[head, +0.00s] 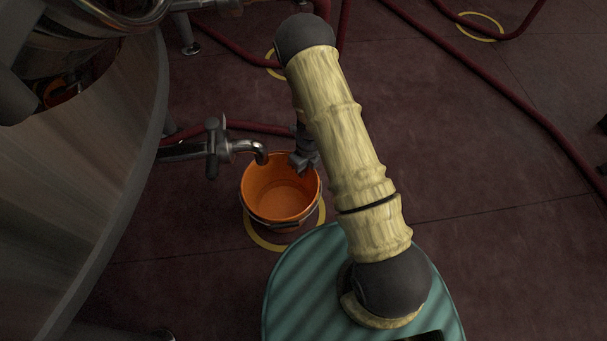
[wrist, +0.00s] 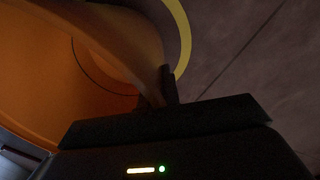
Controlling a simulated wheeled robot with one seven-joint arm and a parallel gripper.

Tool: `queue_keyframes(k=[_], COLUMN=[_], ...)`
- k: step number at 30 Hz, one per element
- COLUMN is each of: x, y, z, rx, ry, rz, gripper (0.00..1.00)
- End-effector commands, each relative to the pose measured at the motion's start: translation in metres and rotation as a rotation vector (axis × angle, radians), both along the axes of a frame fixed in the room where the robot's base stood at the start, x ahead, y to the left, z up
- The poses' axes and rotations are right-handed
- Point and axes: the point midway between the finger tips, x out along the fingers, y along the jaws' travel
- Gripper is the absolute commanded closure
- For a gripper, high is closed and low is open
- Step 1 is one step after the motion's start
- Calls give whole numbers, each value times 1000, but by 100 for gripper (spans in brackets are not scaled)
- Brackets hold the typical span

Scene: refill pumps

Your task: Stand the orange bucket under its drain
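The orange bucket (head: 281,205) stands upright and open at the top, below and to the right of the metal tap (head: 236,149). In the head view, the tap's bent spout tip (head: 262,158) lies over the bucket's upper left rim. A yellow floor ring (head: 262,242) shows around the bucket's lower side. My gripper (head: 303,163) is at the bucket's upper right rim, partly hidden by my arm. In the wrist view, the dark fingers (wrist: 160,90) close on the orange wall of the bucket (wrist: 110,45), at its rim. I cannot tell whether the base touches the floor.
A large metal tank (head: 90,200) fills the left side. Dark red hoses (head: 490,90) run across the floor at the back and right. More yellow rings (head: 480,26) mark the floor behind.

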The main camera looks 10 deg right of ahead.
Motion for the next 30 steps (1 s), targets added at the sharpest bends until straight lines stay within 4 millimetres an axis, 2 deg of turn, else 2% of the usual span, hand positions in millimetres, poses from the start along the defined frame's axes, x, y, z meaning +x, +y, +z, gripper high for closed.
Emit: queue_keyframes(k=[1, 3, 17, 18, 20, 21, 30], x=[0, 0, 0, 0, 0, 0, 0], y=[0, 0, -1, -2, -2, -1, -1], z=[-13, -19, -23, -22, -22, -22, -20], rx=[1, 2, 1, 1, 1, 1, 0], ry=[1, 1, 2, 1, 1, 1, 0], rz=[0, 0, -5, -4, -4, -4, -3], gripper=[100, 100, 100, 88, 76, 74, 74])
